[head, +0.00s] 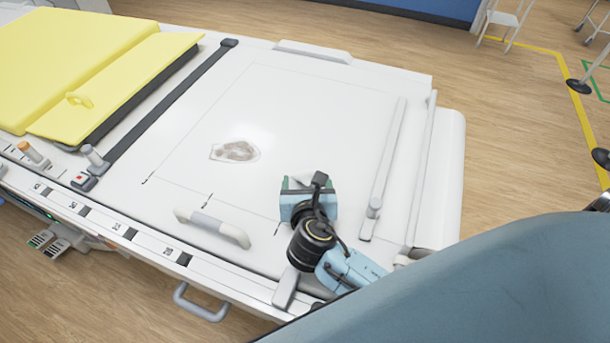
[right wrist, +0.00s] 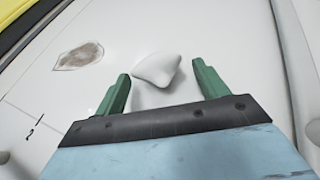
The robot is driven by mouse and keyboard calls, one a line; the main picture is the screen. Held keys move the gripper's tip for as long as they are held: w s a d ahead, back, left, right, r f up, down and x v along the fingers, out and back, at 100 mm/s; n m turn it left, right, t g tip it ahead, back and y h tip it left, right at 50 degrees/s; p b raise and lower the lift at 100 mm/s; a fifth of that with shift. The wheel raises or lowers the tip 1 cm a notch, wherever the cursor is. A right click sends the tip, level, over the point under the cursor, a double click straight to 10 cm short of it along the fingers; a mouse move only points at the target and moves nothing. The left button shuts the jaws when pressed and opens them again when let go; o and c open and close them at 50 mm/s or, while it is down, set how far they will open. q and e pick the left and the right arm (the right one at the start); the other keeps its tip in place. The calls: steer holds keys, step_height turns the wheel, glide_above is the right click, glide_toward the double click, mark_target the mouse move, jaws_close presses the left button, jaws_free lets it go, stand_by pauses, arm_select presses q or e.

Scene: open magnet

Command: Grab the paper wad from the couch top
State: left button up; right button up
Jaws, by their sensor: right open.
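The paper wad (right wrist: 157,68) is a small white lump on the white couch top (head: 330,110); in the right wrist view it lies between and just beyond my green fingertips. My right gripper (head: 308,183) is open, low over the near right part of the couch top, and its fingers also show in the right wrist view (right wrist: 162,82). I see no finger closed on the wad. In the head view the gripper largely hides the wad. My left gripper is not in view.
A pale handle (head: 212,227) stands near the front edge. Raised rails (head: 385,165) run along the right side. A yellow pad (head: 75,60) covers the left end.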

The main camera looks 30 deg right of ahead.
mark_target(305, 171)
steer(key=x, duration=0.5)
steer(key=shift+w+r+b, duration=0.2)
steer(key=shift+w+b, duration=0.05)
steer(key=shift+b, duration=0.1)
steer(key=shift+c, duration=0.3)
steer(key=c, duration=1)
